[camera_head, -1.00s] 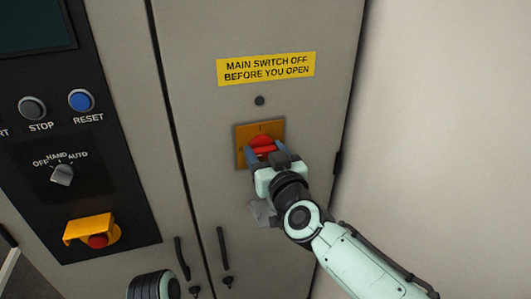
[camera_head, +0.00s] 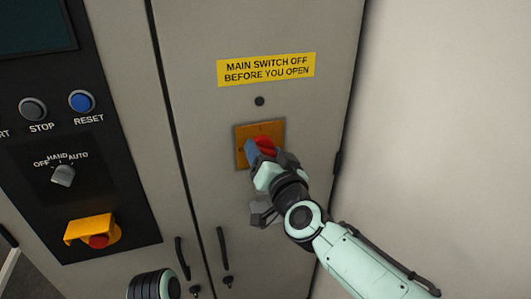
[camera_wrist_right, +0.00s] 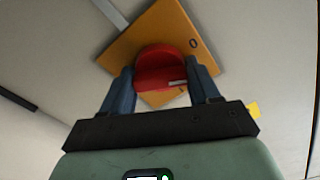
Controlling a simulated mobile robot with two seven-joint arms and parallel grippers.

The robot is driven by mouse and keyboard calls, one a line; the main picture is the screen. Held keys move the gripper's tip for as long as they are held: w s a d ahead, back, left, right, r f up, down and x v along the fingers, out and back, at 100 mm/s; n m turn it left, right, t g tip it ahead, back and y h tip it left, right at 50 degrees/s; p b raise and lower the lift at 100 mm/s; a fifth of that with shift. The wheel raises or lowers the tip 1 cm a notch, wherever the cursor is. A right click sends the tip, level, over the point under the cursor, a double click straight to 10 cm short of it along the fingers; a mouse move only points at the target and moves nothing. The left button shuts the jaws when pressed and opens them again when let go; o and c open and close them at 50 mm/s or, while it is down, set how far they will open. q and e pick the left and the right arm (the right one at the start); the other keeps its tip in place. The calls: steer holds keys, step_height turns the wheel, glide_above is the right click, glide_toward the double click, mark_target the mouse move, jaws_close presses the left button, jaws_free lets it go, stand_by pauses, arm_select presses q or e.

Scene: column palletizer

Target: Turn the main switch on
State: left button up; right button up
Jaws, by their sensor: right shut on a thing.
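The main switch is a red rotary handle (camera_head: 265,146) on a square orange-yellow plate (camera_head: 243,132) on the grey cabinet door. My right gripper (camera_head: 260,153) is at the handle, its wrist rolled over to one side. In the right wrist view the red handle (camera_wrist_right: 160,66) sits between the two blue-grey fingers of my right gripper (camera_wrist_right: 162,85), which is shut on it. The orange plate (camera_wrist_right: 180,30) shows behind it, tilted in the picture, with a "0" mark near its right corner. My left gripper is not in view.
A yellow label (camera_head: 266,68) above the switch reads "MAIN SWITCH OFF BEFORE YOU OPEN". At the left is a black panel with a stop button (camera_head: 33,108), a blue reset button (camera_head: 81,101), a selector (camera_head: 63,175) and a shrouded red button (camera_head: 98,241). Door handles (camera_head: 222,250) hang below.

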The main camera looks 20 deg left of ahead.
steer(key=m, duration=0.5)
steer(key=shift+m, duration=0.3)
steer(key=m+b, duration=0.1)
steer(key=m, duration=0.5)
steer(key=shift+m, duration=0.4)
steer(key=o, duration=1.1)
steer(key=shift+c, duration=0.2)
steer(key=shift+s, duration=0.1)
steer(key=b+v, duration=0.2)
steer(key=v, duration=1.1)
